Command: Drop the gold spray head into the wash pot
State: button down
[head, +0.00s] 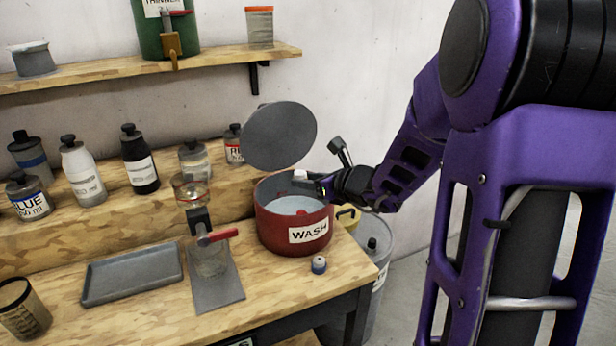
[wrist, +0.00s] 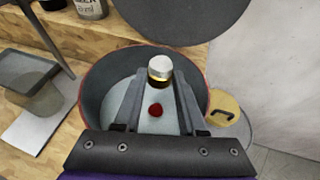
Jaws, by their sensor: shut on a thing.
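The gold spray head (wrist: 160,72), a small pale silver piece with a gold band, is between my fingertips in the wrist view. My gripper (head: 312,178) is shut on it. It hangs over the open mouth of the red wash pot (head: 272,236), above the inside and near its far side in the wrist view (wrist: 88,100). In the head view the pale head (head: 300,176) shows at the finger ends. The pot has a white "WASH" label, and its round grey lid (head: 280,136) stands raised behind it. A small red piece (wrist: 155,109) lies inside the pot.
A similar small piece with a blue band (head: 319,264) stands on the bench before the pot. A clear cup on a stand (head: 191,190) and a grey tray (head: 131,275) are to the left. Bottles line the raised step behind. A yellow-lidded bin (head: 347,217) stands at the right.

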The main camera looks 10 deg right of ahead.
jog(key=shift+f+b, duration=0.3)
jog(key=shift+f, duration=0.55)
jog(key=shift+c, duration=2)
grip_release()
